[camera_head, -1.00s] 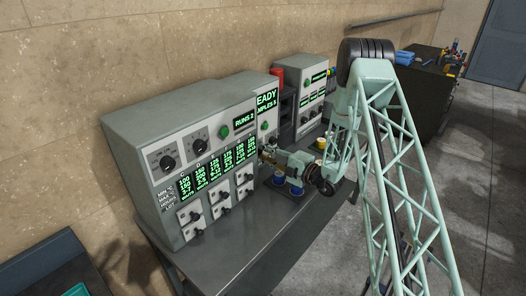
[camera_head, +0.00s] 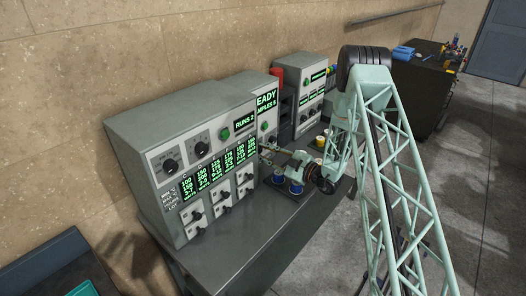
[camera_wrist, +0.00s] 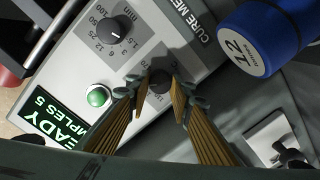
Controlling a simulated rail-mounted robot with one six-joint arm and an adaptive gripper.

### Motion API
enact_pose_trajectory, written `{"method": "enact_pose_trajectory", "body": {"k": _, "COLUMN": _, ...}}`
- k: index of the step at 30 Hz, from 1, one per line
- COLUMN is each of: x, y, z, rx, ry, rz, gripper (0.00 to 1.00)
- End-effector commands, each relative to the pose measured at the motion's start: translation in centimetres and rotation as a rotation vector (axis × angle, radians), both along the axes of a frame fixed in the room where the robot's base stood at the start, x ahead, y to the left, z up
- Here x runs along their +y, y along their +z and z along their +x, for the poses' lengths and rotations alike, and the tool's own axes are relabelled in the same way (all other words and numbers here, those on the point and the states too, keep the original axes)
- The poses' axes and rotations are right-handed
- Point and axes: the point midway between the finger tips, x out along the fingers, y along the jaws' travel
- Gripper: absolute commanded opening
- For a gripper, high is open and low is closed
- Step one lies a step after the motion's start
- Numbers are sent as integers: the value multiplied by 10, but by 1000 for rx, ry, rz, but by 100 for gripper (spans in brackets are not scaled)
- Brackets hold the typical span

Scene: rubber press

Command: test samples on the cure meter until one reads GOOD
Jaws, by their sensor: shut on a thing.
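The cure meter (camera_head: 240,92) is a grey cabinet with green text reading READY and a samples count of 5. Its panel lettering "CURE ME" (camera_wrist: 188,22) shows in the wrist view. My gripper (camera_wrist: 158,88) has its two ribbed fingers on either side of a dark knob (camera_wrist: 158,78) on that panel, shut on it. In the head view my gripper (camera_head: 268,151) is at the meter's front, small and partly hidden. A blue sample pot marked 12 (camera_wrist: 262,42) is right of the fingers. Blue pots (camera_head: 295,188) also stand in the head view below my wrist.
A green button (camera_wrist: 98,95) and a second knob (camera_wrist: 113,28) sit left of the fingers. A wider cabinet (camera_head: 150,120) with several knobs and displays stands at left. Another machine (camera_head: 305,75) and a yellow pot (camera_head: 320,142) are behind. The front table (camera_head: 240,255) is clear.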

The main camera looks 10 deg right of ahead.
Motion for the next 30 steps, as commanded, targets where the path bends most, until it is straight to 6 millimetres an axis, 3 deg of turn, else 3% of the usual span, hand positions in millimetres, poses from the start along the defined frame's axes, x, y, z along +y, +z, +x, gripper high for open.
{"method": "enact_pose_trajectory", "body": {"k": 22, "x": 0, "y": 0, "z": 0, "rx": 63, "ry": 0, "rz": 84, "gripper": 10}}
{"method": "enact_pose_trajectory", "body": {"k": 23, "x": 0, "y": 0, "z": 0, "rx": 63, "ry": 0, "rz": 83, "gripper": 22}}
{"method": "enact_pose_trajectory", "body": {"k": 24, "x": 0, "y": 0, "z": 0, "rx": 63, "ry": 0, "rz": 83, "gripper": 26}}
{"method": "enact_pose_trajectory", "body": {"k": 27, "x": 0, "y": 0, "z": 0, "rx": 63, "ry": 0, "rz": 83, "gripper": 34}}
{"method": "enact_pose_trajectory", "body": {"k": 30, "x": 0, "y": 0, "z": 0, "rx": 63, "ry": 0, "rz": 83, "gripper": 34}}
